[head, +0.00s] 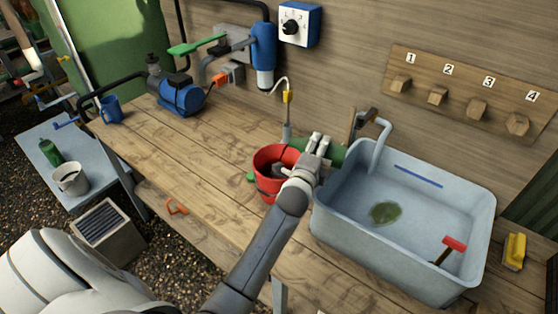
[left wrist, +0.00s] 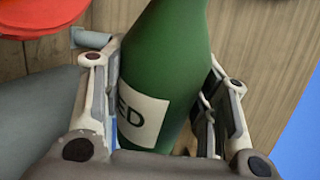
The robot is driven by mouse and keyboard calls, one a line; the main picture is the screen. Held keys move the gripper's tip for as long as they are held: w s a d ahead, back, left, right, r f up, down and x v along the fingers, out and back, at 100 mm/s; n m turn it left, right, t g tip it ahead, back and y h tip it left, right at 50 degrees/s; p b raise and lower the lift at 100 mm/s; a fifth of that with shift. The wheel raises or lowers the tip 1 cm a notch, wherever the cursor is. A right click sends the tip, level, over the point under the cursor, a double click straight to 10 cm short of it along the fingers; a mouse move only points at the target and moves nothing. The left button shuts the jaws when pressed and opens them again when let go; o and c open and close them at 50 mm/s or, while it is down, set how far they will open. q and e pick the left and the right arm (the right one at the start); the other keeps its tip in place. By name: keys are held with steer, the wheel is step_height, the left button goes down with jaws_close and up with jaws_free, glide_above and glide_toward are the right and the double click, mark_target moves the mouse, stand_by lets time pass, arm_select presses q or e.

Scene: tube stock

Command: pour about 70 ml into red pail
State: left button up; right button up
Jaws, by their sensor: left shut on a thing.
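The red pail (head: 264,183) stands on the wooden bench, left of the sink, partly hidden by my left arm. Something dark shows inside it, but I cannot tell what. My left gripper (head: 313,160) is shut on a green bottle (head: 334,153), which lies strongly tilted beside and above the pail's right side. The bottle also shows between the fingers in the left wrist view (left wrist: 165,50), with a white label ending in "ED". Its mouth is out of that view, and I cannot make out any stream. The pail's red edge (left wrist: 40,18) shows at the top left there.
A grey-blue sink (head: 335,222) with water, a green leaf-like patch and a red-headed tool is to the right. A tap (head: 378,140) and a thin spout (head: 287,110) stand behind. A blue pump (head: 182,97) and a blue mug (head: 110,110) are far left. The middle-left bench is clear.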

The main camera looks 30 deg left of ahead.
stand_by(0.7)
arm_select(q)
steer(key=shift+w+d+r+m+y, duration=0.1)
steer(key=shift+d+r+m+y, duration=0.05)
steer(key=shift+d+r+m, duration=0.4)
steer(key=shift+w+d+r+m+y, duration=0.15)
steer(key=shift+d+r+m, duration=0.15)
steer(key=shift+r+m, duration=0.4)
steer(key=shift+s+a+m, duration=0.1)
steer(key=shift+a+m, duration=0.05)
steer(key=shift+m, duration=0.2)
steer(key=shift+s+a+m+p, duration=0.1)
steer(key=shift+a+m+p, duration=0.25)
steer(key=shift+m+p, duration=0.3)
steer(key=shift+r+y, duration=0.1)
steer(key=shift+y, duration=0.2)
